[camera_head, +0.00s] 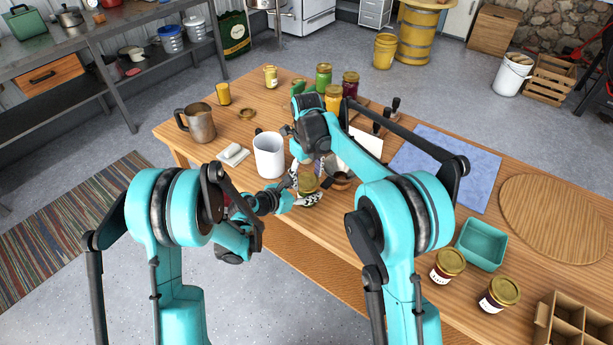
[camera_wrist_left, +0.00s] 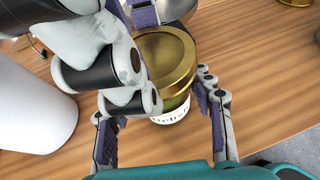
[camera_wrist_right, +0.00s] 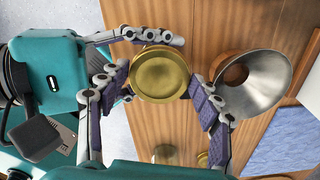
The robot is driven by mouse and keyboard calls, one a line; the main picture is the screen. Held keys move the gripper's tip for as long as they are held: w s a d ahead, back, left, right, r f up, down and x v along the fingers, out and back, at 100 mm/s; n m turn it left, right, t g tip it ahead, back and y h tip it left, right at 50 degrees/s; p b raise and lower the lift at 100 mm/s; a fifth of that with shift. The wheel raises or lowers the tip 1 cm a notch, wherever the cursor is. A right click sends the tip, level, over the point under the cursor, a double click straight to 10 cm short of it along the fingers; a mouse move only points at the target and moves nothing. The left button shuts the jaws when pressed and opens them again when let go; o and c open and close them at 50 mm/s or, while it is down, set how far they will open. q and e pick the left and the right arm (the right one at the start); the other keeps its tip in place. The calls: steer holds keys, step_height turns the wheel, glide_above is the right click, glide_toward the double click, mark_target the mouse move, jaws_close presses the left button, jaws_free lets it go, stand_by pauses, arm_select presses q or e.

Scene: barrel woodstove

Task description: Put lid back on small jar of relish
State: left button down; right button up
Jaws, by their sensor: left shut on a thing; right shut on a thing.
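The small relish jar, with a white label (camera_wrist_left: 172,114) and greenish contents, stands upright in my left gripper (camera_head: 306,197). The left gripper's fingers are shut around the jar, one on each side. A round gold lid (camera_wrist_left: 165,55) is right over the jar's mouth; it also shows in the right wrist view (camera_wrist_right: 160,75). My right gripper (camera_head: 307,168) reaches down from above, shut on the lid with a finger on either side. The lid looks level and in line with the jar. I cannot tell whether it is seated or a thin gap remains.
A metal funnel (camera_wrist_right: 256,84) lies close beside the right gripper. A white container (camera_head: 269,156) stands left of the jar, and a steel mug (camera_head: 200,124) farther left. Several lidded jars stand behind. A teal bin (camera_head: 482,244) and two jars are at the right.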

steer(key=shift+m, duration=0.5)
steer(key=o, duration=0.8)
steer(key=shift+o, duration=0.2)
steer(key=shift+r, duration=2.25)
steer(key=shift+c, duration=0.4)
